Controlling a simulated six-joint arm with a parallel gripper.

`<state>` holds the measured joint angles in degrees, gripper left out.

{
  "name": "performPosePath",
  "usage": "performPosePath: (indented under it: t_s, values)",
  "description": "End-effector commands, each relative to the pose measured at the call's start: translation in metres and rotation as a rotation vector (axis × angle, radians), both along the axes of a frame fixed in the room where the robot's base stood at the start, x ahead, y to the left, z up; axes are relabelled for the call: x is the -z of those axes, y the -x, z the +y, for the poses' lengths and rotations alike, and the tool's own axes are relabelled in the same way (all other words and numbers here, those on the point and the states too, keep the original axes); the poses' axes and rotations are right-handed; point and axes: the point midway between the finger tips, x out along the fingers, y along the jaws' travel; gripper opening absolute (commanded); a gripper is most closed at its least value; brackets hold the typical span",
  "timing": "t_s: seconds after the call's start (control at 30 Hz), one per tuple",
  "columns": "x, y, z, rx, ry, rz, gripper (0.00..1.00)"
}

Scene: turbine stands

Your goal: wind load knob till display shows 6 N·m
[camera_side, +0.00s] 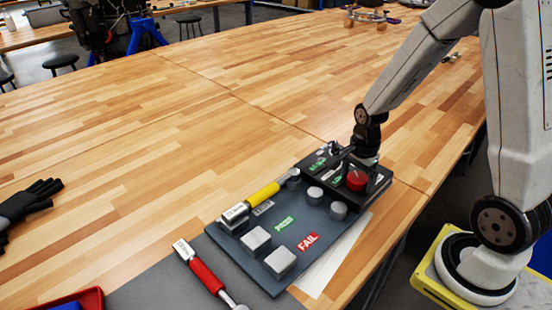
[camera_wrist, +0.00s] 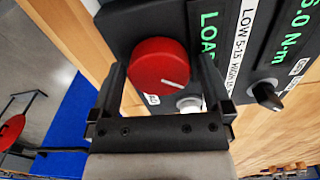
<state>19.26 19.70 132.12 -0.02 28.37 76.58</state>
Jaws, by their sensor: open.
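The red load knob (camera_wrist: 159,64) is on the dark tester panel, with a white pointer line aimed to the lower right in the wrist view. My gripper (camera_wrist: 162,80) is open, with one finger on each side of the knob; I cannot tell whether they touch it. The display (camera_wrist: 296,28) shows green digits at the upper right edge, reading like 6.0 N·m, its first digit partly cut by the frame edge. In the side view the knob (camera_side: 356,181) stands on the panel just below my gripper (camera_side: 366,160).
A small black knob (camera_wrist: 267,95) sits below the display. The tester board (camera_side: 262,262) also carries PASS and FAIL labels and several grey blocks and buttons. A yellow-handled tool (camera_side: 262,195) lies on it. A red-handled tool (camera_side: 206,276) lies alongside.

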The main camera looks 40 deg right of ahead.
Motion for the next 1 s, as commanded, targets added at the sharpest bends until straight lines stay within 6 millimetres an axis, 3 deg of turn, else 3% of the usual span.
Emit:
performPosePath:
  t_s: [0.27, 1.0]
  values:
    - [-0.005, 0.0, 0.0, -0.001, 0.0, -0.001, 1.0]
    - [-0.046, 0.0, 0.0, -0.002, 0.0, -0.001, 1.0]
